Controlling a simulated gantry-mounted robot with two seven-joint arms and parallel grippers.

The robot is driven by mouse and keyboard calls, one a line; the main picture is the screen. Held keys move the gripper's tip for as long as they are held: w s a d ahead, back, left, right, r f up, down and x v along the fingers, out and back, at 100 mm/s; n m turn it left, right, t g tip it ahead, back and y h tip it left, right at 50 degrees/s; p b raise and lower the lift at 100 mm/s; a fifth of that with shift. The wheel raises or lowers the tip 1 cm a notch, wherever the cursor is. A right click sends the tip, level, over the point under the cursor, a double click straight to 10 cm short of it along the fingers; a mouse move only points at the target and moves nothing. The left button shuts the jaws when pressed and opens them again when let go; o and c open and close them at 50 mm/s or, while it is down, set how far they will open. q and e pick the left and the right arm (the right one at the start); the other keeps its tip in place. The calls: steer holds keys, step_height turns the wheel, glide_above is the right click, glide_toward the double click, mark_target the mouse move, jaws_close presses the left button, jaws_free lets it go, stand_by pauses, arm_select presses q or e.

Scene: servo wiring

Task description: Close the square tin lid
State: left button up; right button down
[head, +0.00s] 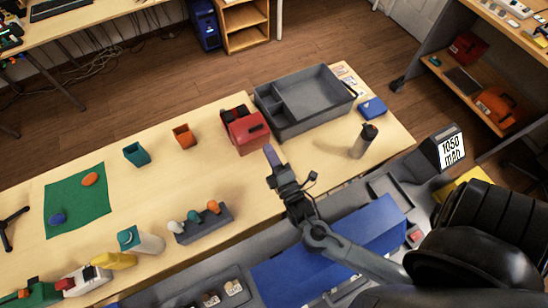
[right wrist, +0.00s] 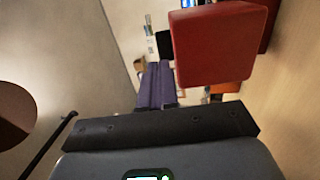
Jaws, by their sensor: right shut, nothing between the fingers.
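My right gripper (head: 270,155) has purple fingers, which also show in the right wrist view (right wrist: 156,85). It is shut and empty, near the tin's front right side. My left gripper is out of view.
A dark bottle (head: 364,142) and a blue box (head: 372,107) are to the right. A grey holder (head: 203,226) is nearer me.

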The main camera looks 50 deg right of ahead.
mark_target(257, 128)
steer(key=shift+x, duration=2.9)
